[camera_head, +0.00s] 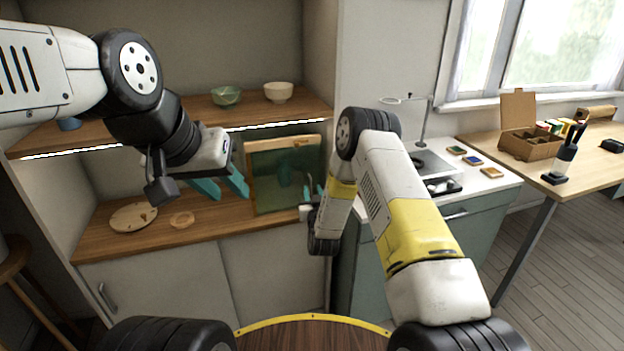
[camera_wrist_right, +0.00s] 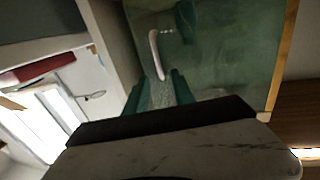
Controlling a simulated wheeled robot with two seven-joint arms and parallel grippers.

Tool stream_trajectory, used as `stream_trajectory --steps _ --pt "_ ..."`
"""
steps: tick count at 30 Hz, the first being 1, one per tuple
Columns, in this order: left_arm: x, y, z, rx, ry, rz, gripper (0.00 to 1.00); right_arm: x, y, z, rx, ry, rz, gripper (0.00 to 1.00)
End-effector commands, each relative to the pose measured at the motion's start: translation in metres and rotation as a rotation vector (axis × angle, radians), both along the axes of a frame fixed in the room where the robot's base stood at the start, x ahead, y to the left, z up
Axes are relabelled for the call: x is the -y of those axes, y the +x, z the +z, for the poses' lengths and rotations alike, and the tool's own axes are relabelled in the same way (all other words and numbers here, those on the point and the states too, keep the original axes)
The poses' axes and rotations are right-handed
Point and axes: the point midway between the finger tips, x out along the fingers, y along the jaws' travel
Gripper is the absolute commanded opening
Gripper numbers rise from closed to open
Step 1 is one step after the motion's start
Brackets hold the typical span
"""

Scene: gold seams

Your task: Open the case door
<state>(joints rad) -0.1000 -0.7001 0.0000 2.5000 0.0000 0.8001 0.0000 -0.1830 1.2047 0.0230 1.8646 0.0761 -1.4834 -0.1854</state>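The case (camera_head: 284,142) stands on the wooden shelf, with a light wood frame and a dark green glass door (camera_head: 265,185). The door looks shut. In the right wrist view the glass (camera_wrist_right: 225,50) fills the upper right, and a pale curved handle (camera_wrist_right: 156,55) shows on it. My right gripper (camera_head: 314,187) is at the door's right side. In its wrist view its teal fingers (camera_wrist_right: 160,88) are apart, with the handle just beyond their tips; I cannot tell whether they touch it. My left gripper (camera_head: 232,186) is open and empty, left of the case.
A green bowl (camera_head: 227,96) and a cream bowl (camera_head: 278,92) stand on the upper shelf. A round board (camera_head: 133,217) and a small dish (camera_head: 181,220) lie left of the case. A lamp (camera_head: 424,125) stands on the right counter.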

Motion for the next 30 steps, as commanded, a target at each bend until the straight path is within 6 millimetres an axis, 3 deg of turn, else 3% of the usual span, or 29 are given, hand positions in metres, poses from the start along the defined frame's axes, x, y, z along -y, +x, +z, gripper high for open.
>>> stream_trajectory --steps 3,9,18,19,24,30 --pt "0.000 0.000 0.000 0.000 0.000 0.000 0.36 -0.002 0.019 0.000 0.001 0.000 0.000 0.30" --pt "0.000 0.000 0.000 0.000 0.000 0.000 0.36 -0.005 0.039 0.000 -0.001 -0.001 0.000 0.30" --pt "0.000 0.000 0.000 0.000 0.000 0.000 0.36 -0.005 0.043 0.000 -0.002 0.000 0.000 0.30" --pt "0.000 0.000 0.000 0.000 0.000 0.000 0.36 -0.005 0.043 0.000 -0.002 0.000 0.000 0.28" --pt "0.000 0.000 0.000 0.000 0.000 0.000 0.36 -0.005 0.043 0.000 -0.002 0.000 0.000 0.00" --pt "0.000 0.000 0.000 0.000 0.000 0.000 0.36 -0.005 0.043 0.000 -0.002 0.000 0.000 0.00"
